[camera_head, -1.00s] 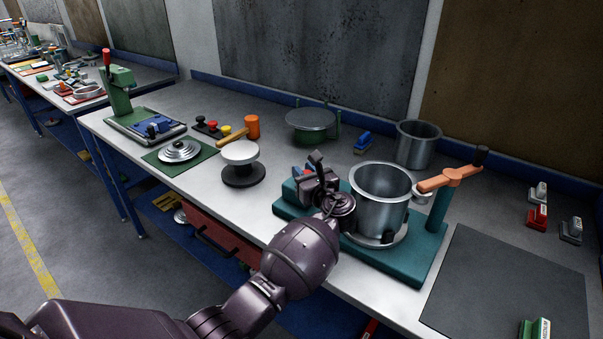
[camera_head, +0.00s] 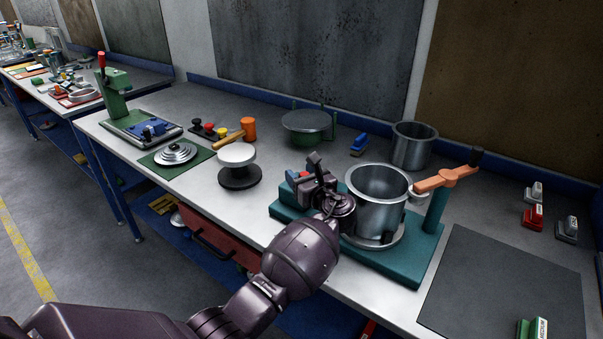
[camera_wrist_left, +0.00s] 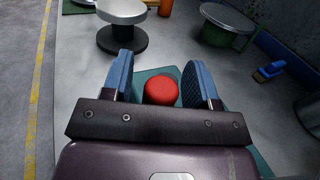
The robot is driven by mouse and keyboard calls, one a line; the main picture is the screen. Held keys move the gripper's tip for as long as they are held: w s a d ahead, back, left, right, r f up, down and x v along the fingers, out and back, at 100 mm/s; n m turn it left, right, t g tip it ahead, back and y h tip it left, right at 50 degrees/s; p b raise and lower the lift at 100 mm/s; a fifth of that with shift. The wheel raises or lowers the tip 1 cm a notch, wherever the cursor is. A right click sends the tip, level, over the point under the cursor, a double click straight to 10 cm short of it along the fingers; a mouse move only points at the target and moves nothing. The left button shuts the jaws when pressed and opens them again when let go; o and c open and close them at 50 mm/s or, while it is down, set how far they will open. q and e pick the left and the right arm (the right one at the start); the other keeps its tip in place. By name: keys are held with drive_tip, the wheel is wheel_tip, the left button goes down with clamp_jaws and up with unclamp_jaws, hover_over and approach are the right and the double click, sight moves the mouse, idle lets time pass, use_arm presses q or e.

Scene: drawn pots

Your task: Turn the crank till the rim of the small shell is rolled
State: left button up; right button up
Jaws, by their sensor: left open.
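A steel shell (camera_head: 378,196) stands upright on the teal rimming machine (camera_head: 405,265). A second steel shell (camera_head: 413,145) stands behind it on the bench; I cannot tell by size which is the small one. The crank (camera_head: 443,180) is an orange arm with a black knob on a teal post, right of the front shell. My left gripper (camera_head: 312,170) is left of the front shell, over the machine's left end. In the left wrist view the open gripper (camera_wrist_left: 158,80) has its blue fingers either side of a red knob (camera_wrist_left: 161,91), apart from it. My right gripper is not in view.
A white-topped stand (camera_head: 238,165), an orange-headed mallet (camera_head: 249,130) and a green turntable (camera_head: 307,125) stand to the left and behind. A dark mat (camera_head: 510,285) lies at the right, with several small stamps (camera_head: 533,216) beyond. A green press (camera_head: 115,95) stands far left.

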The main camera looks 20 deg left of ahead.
use_arm(q)
drive_tip(key=shift+r, duration=0.45)
wheel_tip(320, 180, up, 19)
drive_tip(key=p, duration=0.1)
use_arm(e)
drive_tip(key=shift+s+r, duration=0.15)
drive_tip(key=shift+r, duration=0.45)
use_arm(q)
drive_tip(key=shift+c, duration=0.3)
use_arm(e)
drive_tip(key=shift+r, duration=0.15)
